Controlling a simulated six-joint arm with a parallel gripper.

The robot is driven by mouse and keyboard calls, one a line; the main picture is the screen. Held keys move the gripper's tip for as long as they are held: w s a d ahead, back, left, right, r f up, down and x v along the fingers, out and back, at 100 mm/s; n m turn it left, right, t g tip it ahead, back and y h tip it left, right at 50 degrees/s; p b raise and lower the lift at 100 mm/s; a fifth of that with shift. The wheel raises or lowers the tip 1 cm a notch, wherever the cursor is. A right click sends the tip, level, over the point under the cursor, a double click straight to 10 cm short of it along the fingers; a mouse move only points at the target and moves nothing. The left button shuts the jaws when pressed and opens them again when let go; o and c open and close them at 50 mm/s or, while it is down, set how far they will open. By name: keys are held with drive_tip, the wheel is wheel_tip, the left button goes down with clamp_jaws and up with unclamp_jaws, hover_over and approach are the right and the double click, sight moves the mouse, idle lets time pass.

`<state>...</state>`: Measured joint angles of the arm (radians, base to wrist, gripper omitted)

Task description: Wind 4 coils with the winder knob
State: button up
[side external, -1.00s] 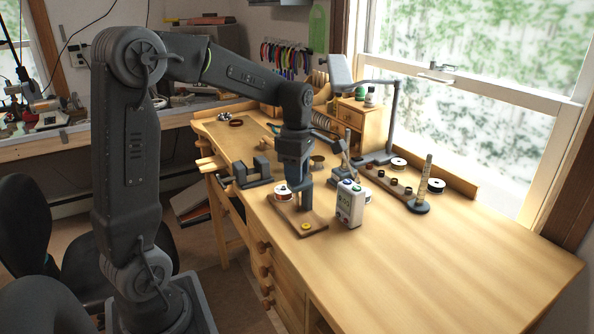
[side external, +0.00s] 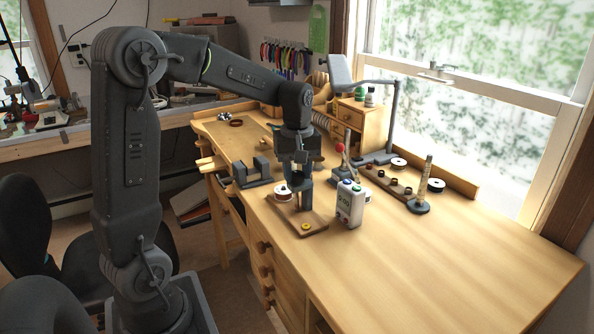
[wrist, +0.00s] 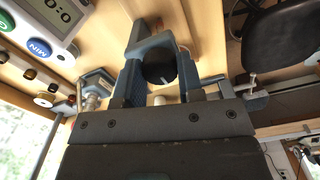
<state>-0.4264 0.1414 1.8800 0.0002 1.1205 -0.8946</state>
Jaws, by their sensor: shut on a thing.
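The winder has a wooden base (side external: 314,231) with a yellow disc (side external: 306,227) at its near end and a white-rimmed spool (side external: 283,194) at its far left. My gripper (side external: 302,203) points down over the base, between spool and disc. In the wrist view, my gripper (wrist: 161,75) has its two blue-grey fingers on either side of the dark round winder knob (wrist: 157,68), which bears a pale line. The fingers are shut on it. Any wire on the winder is too small or hidden to tell.
A white timer (side external: 349,204) with coloured buttons stands close right of the base; it also shows in the wrist view (wrist: 45,25). A dark-based ringed post (side external: 420,190) and a wooden rack (side external: 392,182) stand further right. The bench's right front is clear.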

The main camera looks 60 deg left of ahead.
drive_tip(key=m, duration=0.5)
drive_tip(key=shift+m, duration=0.3)
drive_tip(key=m, duration=0.4)
drive_tip(key=shift+m, duration=0.3)
drive_tip(key=m, duration=0.4)
drive_tip(key=shift+m, duration=0.3)
drive_tip(key=m, duration=1.9)
drive_tip(key=shift+m, duration=2.9)
